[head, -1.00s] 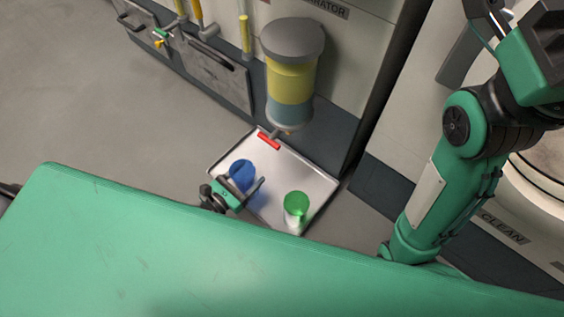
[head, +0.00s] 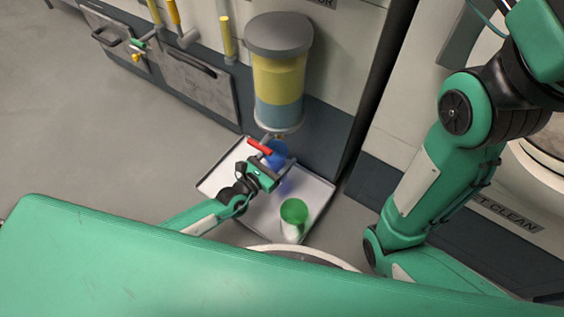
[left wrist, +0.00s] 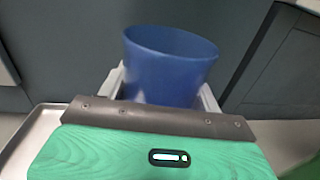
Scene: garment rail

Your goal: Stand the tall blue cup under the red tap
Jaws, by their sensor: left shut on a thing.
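The blue cup (head: 277,152) is upright in my left gripper (head: 274,167), over the far part of the tray. In the left wrist view the blue cup (left wrist: 168,66) sits between the two fingers of the left gripper (left wrist: 162,88), its open rim up. The red tap (head: 259,146) is the red handle below the yellow and blue dispenser (head: 278,75). The cup is close beside and partly behind the tap in the head view. I cannot tell whether the cup's base touches the tray. My right gripper is out of view.
The pale tray (head: 318,190) lies under the dispenser. A green cup (head: 293,214) stands near its front right. Cabinet fronts with handles (head: 190,65) and several yellow-handled pipes are at the upper left. The left part of the tray is free.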

